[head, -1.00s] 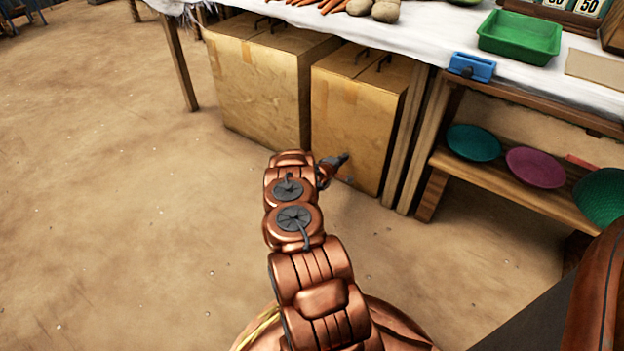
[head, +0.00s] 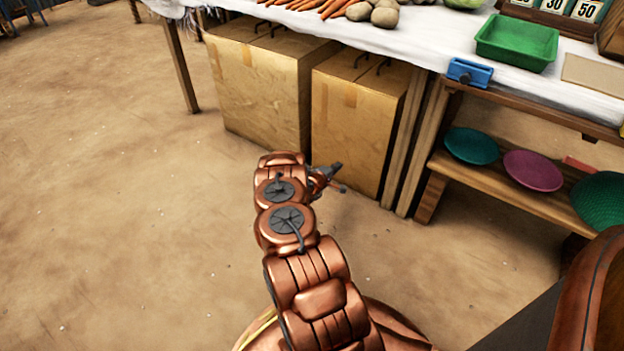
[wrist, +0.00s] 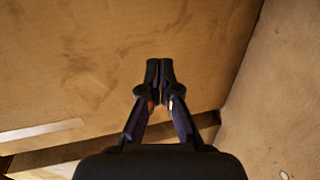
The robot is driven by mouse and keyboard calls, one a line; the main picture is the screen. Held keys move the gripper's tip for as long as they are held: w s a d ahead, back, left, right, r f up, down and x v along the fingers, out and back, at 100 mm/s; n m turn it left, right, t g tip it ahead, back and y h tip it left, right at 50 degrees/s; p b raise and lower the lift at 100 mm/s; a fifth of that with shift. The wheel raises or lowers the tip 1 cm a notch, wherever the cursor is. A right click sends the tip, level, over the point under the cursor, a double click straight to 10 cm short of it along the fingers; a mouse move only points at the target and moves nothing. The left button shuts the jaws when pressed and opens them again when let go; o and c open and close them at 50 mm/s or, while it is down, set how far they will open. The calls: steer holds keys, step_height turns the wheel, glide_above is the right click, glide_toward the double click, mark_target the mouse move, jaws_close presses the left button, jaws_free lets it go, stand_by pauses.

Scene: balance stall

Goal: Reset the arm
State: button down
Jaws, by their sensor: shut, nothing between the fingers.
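My copper-coloured arm (head: 305,265) reaches up from the bottom of the head view, folded low over the sandy floor. My gripper (head: 338,168) is at its far end, in front of the right-hand cardboard box (head: 345,125). In the wrist view my gripper (wrist: 160,64) is shut, its dark fingertips together with nothing between them. A brown panel-like surface fills much of the wrist view behind the fingers. I cannot tell whether the fingertips touch anything.
A second cardboard box (head: 255,90) stands to the left under the stall table (head: 420,45). The table holds carrots (head: 325,6), potatoes (head: 384,16), a green tray (head: 517,42) and a blue object (head: 470,72). A wooden shelf (head: 510,190) holds several coloured dishes. The floor (head: 110,210) at left is clear.

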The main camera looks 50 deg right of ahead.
steer(key=shift+a, duration=0.65)
steer(key=shift+w, duration=0.1)
